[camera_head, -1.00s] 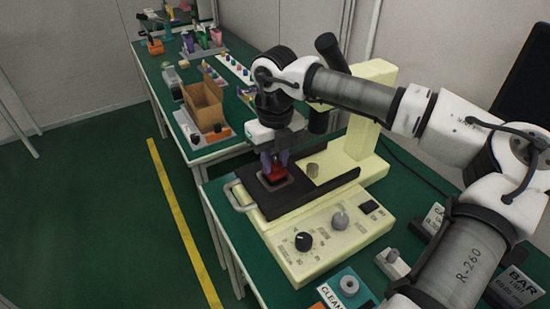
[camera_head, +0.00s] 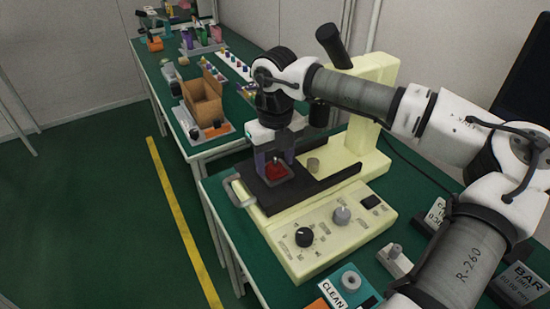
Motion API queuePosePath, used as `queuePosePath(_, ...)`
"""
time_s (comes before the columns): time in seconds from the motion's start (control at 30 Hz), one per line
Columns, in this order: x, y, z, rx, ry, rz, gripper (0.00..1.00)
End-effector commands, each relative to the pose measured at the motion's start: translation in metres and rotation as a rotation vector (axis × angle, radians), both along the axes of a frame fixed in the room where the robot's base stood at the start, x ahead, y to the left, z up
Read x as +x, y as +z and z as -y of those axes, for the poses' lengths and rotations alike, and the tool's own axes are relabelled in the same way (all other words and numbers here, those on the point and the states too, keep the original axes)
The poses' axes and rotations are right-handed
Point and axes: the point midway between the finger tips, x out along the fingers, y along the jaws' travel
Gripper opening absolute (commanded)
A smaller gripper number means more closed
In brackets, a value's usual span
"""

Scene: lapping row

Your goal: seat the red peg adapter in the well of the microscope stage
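The red peg adapter (camera_head: 276,170) sits at the well of the black microscope stage (camera_head: 262,193). It looks roughly level, but its lower part is hidden, so I cannot tell how deep it sits. My gripper (camera_head: 276,165) is right above and around it, pointing down. Its two purple-grey fingers are spread, one on each side of the adapter, with a visible gap between them. The cream microscope (camera_head: 370,222) stands on the green bench, with its column behind the stage.
The microscope's black eyepiece tube (camera_head: 333,46) rises behind my wrist. A cardboard box (camera_head: 204,100) is on the far bench. A CLEAN-labelled block (camera_head: 348,290) is at the front.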

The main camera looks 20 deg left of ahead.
Motion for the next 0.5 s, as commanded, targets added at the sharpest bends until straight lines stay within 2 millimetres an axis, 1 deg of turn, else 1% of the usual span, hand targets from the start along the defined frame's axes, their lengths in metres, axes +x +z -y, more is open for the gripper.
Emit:
queuePosePath(0.2,0.0,0.0,0.0,0.0,0.0,0.0,0.53)
queuePosePath(0.3,0.0,0.004,0.0,-0.001,-0.001,0.001,0.53)
queuePosePath(0.37,0.001,0.01,0.0,0.0,-0.002,0.002,0.53)
queuePosePath(0.47,0.001,0.026,0.0,0.0,-0.002,0.003,0.53)
queuePosePath(0.5,0.001,0.034,0.0,0.0,-0.003,0.005,0.53)
